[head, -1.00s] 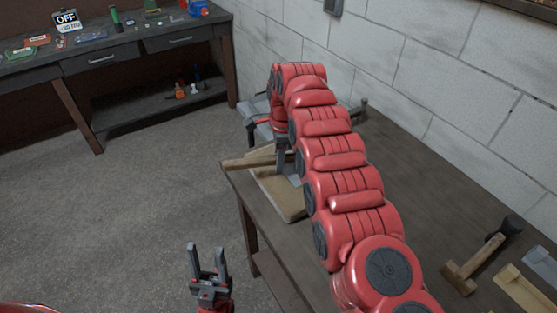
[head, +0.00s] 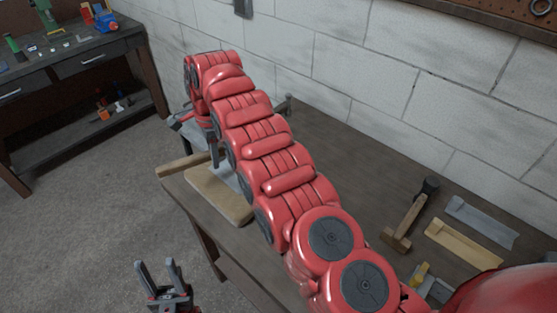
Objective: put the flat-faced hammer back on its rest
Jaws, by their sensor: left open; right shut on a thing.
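My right gripper (head: 214,153) is at the far end of my red arm, low over the left end of the bench. It is shut on a wooden handle (head: 182,166), which juts left past the bench edge; I take it for the hammer's. The rest of that tool is hidden behind my arm, so its face cannot be seen. Below it lies a pale wooden board (head: 228,201) with a grey piece on it, partly hidden. My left gripper (head: 157,267) is open and empty, over the floor left of the bench.
A dark-headed hammer (head: 411,215) lies on the bench (head: 345,165) at the right. Beside it are a grey holder (head: 482,222), a tan wooden one (head: 463,243) and a yellow item (head: 420,273). A block wall runs behind. Another workbench (head: 75,65) stands at the far left.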

